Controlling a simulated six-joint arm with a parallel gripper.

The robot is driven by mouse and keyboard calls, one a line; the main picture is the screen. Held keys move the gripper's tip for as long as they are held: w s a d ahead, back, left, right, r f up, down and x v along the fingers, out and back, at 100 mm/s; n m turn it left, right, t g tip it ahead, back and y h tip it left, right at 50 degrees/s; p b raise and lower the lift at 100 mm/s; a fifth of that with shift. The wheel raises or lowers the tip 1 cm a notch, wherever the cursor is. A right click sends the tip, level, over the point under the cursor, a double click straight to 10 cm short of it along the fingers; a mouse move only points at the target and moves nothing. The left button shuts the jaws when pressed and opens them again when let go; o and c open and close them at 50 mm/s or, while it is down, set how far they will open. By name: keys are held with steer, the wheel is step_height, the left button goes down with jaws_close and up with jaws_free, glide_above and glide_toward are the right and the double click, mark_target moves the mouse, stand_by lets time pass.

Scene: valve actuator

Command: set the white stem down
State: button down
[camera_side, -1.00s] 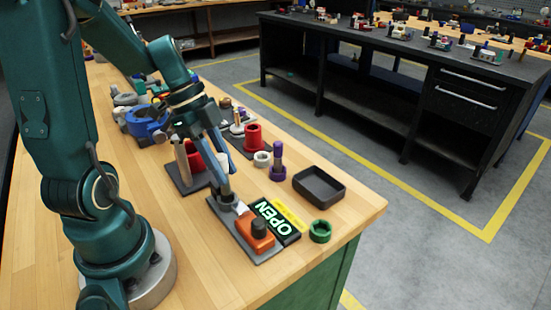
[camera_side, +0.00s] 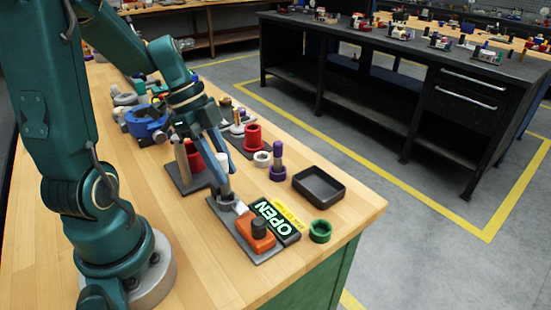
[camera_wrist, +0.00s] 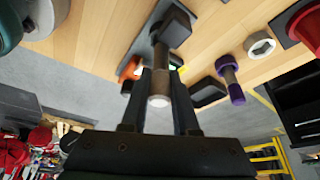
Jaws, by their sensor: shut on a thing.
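My gripper (camera_side: 226,190) points down over the grey base plate (camera_side: 252,252) of the valve actuator. In the wrist view its fingers (camera_wrist: 160,98) are shut on the white stem (camera_wrist: 159,101), whose pale end faces the camera. In the side view the stem shows as a white cylinder (camera_side: 223,162) beside the fingers. Its far end reaches a dark square block (camera_wrist: 176,24) on the plate; I cannot tell whether they touch. An orange body with a black knob (camera_side: 258,229) sits at the plate's front end.
A lit OPEN sign (camera_side: 274,216) lies right of the plate, with a green ring (camera_side: 320,231) beyond it. A black tray (camera_side: 319,187), a purple peg (camera_side: 278,163), a white nut (camera_side: 262,158) and a red flanged part (camera_side: 253,137) stand behind. Bare wood lies to the left.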

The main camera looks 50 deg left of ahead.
steer(key=shift+f, duration=1.35)
steer(key=c, duration=0.6)
jaws_free()
steer(key=shift+v, duration=2.6)
steer(key=shift+w+d, duration=0.1)
